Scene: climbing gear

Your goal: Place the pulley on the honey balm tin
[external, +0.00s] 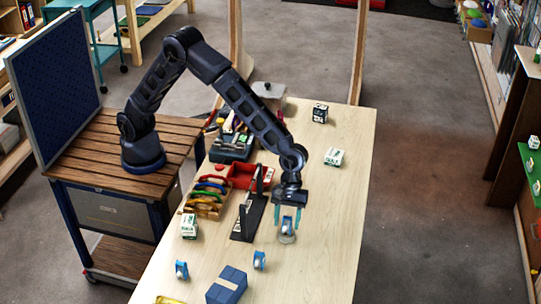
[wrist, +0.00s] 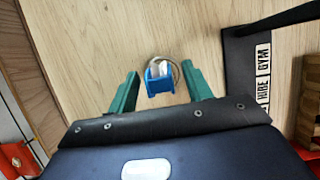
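A small blue and white pulley (external: 287,223) stands between the fingers of my gripper (external: 286,216) near the right part of the table. In the wrist view the pulley (wrist: 159,78) lies in the gap between the two green fingers (wrist: 160,88), with clear space on both sides. The fingers are spread and do not touch it. A round, silvery rim, apparently the honey balm tin (wrist: 178,73), shows around and behind the pulley. In the external view the tin (external: 287,239) shows under the pulley, which appears to rest on it. Its label cannot be read.
A black sign stand (external: 246,219) is close left of my gripper. Two similar blue pieces (external: 181,270) (external: 259,260), a blue box (external: 227,285), a carabiner tray (external: 207,195) and a red bin (external: 249,176) lie left.

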